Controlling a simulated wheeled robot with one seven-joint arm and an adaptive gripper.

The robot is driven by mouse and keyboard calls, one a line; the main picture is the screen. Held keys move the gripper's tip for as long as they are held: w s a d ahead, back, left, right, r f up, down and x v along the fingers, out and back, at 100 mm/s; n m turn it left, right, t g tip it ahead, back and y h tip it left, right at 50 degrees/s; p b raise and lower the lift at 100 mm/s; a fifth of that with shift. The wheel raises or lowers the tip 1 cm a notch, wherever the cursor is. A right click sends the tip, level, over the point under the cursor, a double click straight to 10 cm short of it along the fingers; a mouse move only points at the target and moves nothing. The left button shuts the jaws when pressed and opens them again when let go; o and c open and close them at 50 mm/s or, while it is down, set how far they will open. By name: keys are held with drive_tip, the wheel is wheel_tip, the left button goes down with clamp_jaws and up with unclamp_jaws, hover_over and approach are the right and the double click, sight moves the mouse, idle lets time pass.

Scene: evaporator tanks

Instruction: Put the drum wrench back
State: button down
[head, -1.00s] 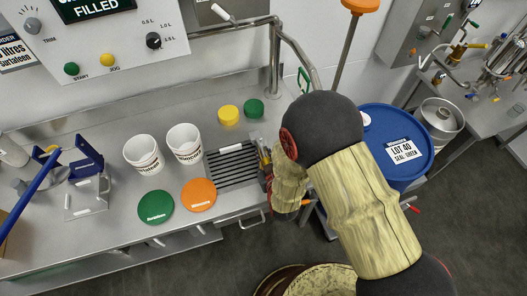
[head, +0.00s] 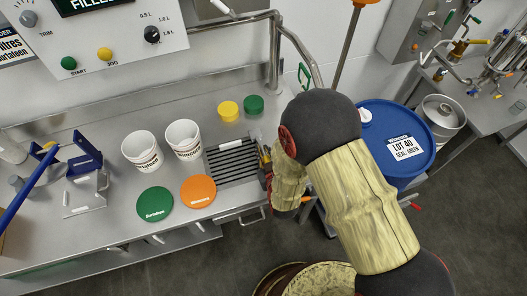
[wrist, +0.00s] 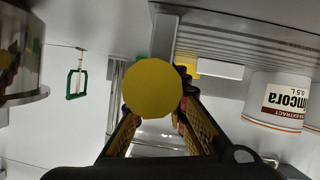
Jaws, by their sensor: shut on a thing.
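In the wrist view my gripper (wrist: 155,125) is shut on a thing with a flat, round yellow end. This seems to be the drum wrench (wrist: 153,88), seen end-on; the rest of it is hidden behind that disc. In the head view my gripper (head: 266,165) is mostly hidden behind my own arm, above the bench by the right end of the slotted drain. A blue drum (head: 385,125) with a "LOT 40 SEAL GREEN" label stands right of the arm. A green hook-like frame (head: 304,76) is at the wall behind; it also shows in the wrist view (wrist: 76,82).
Two white cups (head: 142,150) and (head: 184,140), a green lid (head: 155,204) and an orange lid (head: 198,191) are on the bench left of the drain (head: 230,168). Yellow (head: 229,109) and green (head: 254,105) caps stand behind it. A blue-handled press (head: 82,160) is at far left.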

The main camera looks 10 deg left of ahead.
drive_tip(key=shift+f, duration=0.25)
drive_tip(key=c, duration=1.7)
unclamp_jaws()
drive_tip(key=shift+o, duration=0.2)
drive_tip(key=shift+s, duration=0.1)
drive_tip(key=v, duration=1.2)
